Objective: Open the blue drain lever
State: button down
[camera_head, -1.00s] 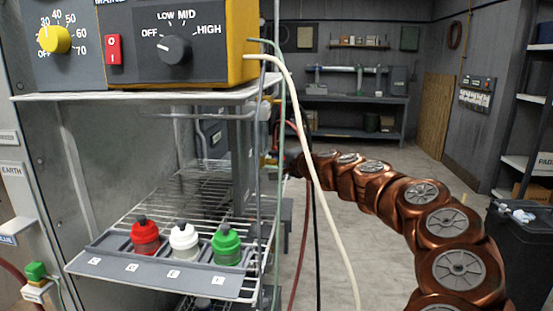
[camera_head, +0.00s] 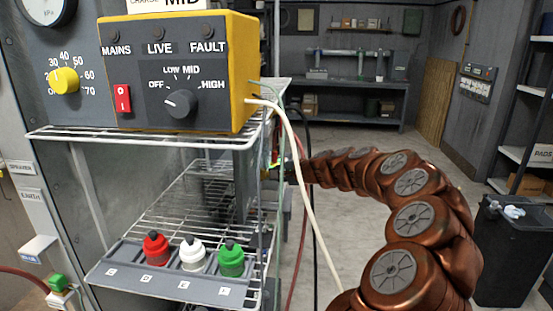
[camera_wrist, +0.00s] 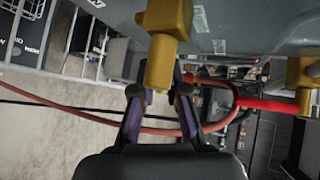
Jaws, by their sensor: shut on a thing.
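My gripper (camera_wrist: 160,93) has its two dark, purple-sided fingers on either side of the lower end of a brass-coloured valve part (camera_wrist: 160,62) in the wrist view. It is shut on that part, as far as I can tell. No distinct blue lever shows; it may be hidden by the fingers or the valve part. In the head view my arm reaches past the right side of the booth rack, and my gripper's fingertips cannot be made out there.
A red part (camera_wrist: 268,104) and a second brass fitting (camera_wrist: 303,75) sit right of my gripper. A cream hose (camera_head: 297,165) hangs beside my arm. The yellow control box (camera_head: 240,70) stands above a wire shelf with red, white and green bottles (camera_head: 231,262). Open floor lies behind.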

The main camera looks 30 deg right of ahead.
jog(key=g+p, duration=0.1)
jog(key=p, duration=0.2)
jog(key=m+g+y+p, duration=0.1)
jog(key=p, duration=0.2)
jog(key=m+g+p, duration=0.1)
jog(key=p, duration=0.2)
jog(key=shift+s+a+f+y, duration=0.25)
jog(key=shift+s+f+y, duration=0.05)
jog(key=shift+s+y, duration=0.1)
jog(key=shift+s+a+f+m+g+y+p, duration=0.3)
jog(key=shift+m+g+y+p, duration=0.3)
jog(key=shift+g+p, duration=0.4)
jog(key=shift+s+a+f+m+g+y+p, duration=0.3)
jog(key=shift+m+g+y+p, duration=0.35)
jog(key=shift+p, duration=0.6)
jog(key=shift+s+a+f+m+g+y+p, duration=0.25)
jog(key=shift+s+a+m+g+y+p, duration=0.15)
jog(key=shift+g+y+p, duration=0.5)
jog(key=c, duration=1.2)
grip_release()
jog(key=v, duration=1.2)
jog(key=shift+w+r, duration=0.15)
jog(key=shift+w, duration=0.05)
